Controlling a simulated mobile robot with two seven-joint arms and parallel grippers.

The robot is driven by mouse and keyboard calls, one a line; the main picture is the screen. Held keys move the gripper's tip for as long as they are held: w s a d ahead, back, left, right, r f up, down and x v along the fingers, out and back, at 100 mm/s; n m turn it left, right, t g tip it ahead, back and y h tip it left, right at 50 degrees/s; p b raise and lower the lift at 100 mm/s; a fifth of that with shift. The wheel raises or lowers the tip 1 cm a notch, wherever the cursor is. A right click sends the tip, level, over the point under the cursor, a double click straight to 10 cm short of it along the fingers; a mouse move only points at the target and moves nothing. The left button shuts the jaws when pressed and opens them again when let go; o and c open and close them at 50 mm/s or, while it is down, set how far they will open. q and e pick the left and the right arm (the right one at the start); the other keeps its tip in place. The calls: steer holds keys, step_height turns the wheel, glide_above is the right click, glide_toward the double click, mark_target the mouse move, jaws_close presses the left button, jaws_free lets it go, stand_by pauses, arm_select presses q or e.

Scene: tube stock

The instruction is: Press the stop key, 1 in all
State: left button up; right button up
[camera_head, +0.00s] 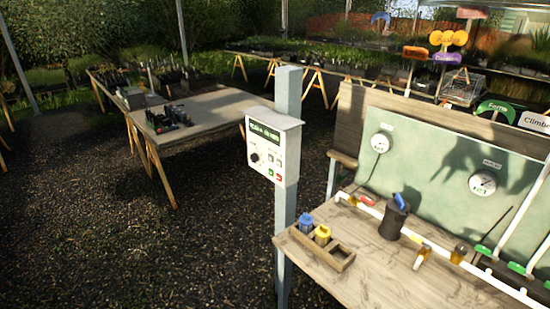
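A white control box (272,148) is fixed to a grey post (287,200) near the middle of the head view. It has a dark display with green text (264,133), a black round knob (255,157) and several small keys. A red key (278,177) sits at the lower right of its face, with a green key (270,171) just left of it. The key labels are too small to read, so the stop key cannot be confirmed by its lettering. Neither of my grippers is in view.
A wooden bench (380,280) right of the post holds a wooden caddy (318,252), a dark pot (394,220) and white pipes. A green board with two gauges (483,183) stands behind. Gravel ground (190,240) left of the post is clear.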

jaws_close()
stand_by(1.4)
